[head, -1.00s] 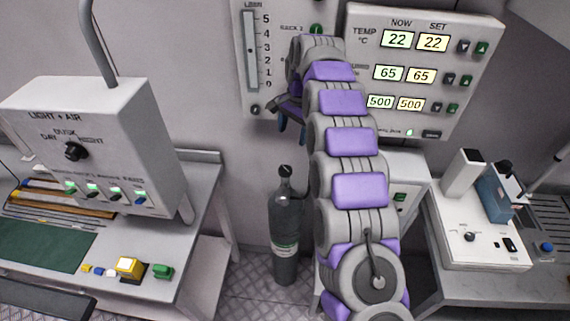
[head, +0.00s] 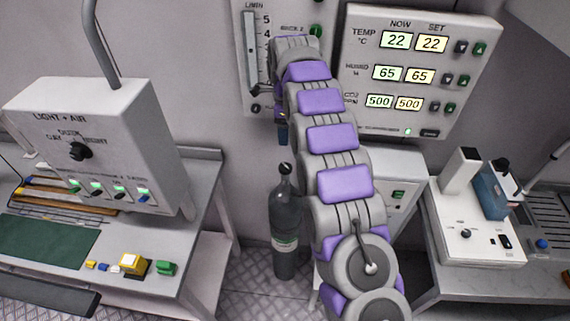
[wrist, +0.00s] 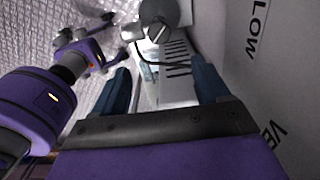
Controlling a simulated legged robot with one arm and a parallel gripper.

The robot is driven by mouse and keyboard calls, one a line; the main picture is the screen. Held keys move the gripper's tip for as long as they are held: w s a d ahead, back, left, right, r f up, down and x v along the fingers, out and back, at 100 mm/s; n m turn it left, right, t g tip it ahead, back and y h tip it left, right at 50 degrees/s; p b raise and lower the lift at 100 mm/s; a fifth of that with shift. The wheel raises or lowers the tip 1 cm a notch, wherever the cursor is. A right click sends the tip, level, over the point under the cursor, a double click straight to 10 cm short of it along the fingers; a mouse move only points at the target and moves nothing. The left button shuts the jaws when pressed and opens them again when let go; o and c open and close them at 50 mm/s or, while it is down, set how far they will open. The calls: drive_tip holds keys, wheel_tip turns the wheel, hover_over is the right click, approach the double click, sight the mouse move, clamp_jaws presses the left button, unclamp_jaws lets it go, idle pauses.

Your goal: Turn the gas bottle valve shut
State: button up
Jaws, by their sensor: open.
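The dark grey gas bottle (head: 284,235) stands upright on the floor in the head view, between the left bench and my arm. Its valve, with a round black knob (head: 285,169), is on top. My gripper (head: 283,133) hangs above the valve, in front of the wall, apart from it and partly hidden by my arm. In the wrist view my gripper (wrist: 163,88) has its two blue fingers spread, with nothing held between them. A grey rounded part (wrist: 158,14) shows beyond the fingertips; I cannot tell for sure whether it belongs to the bottle.
A bench with a light-and-air control box (head: 95,140) is at left. A wall gauge (head: 250,50) and a display panel (head: 420,70) are behind my arm. A white cabinet (head: 400,180) stands right of the bottle. A right bench carries a white device (head: 468,225).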

sight(285, 166)
wheel_tip(285, 166, down, 16)
drive_tip(key=b, duration=0.2)
drive_tip(key=shift+s+r+b, duration=0.1)
drive_tip(key=shift+r+b, duration=0.1)
drive_tip(key=shift+b, duration=0.1)
drive_tip(key=c, duration=1)
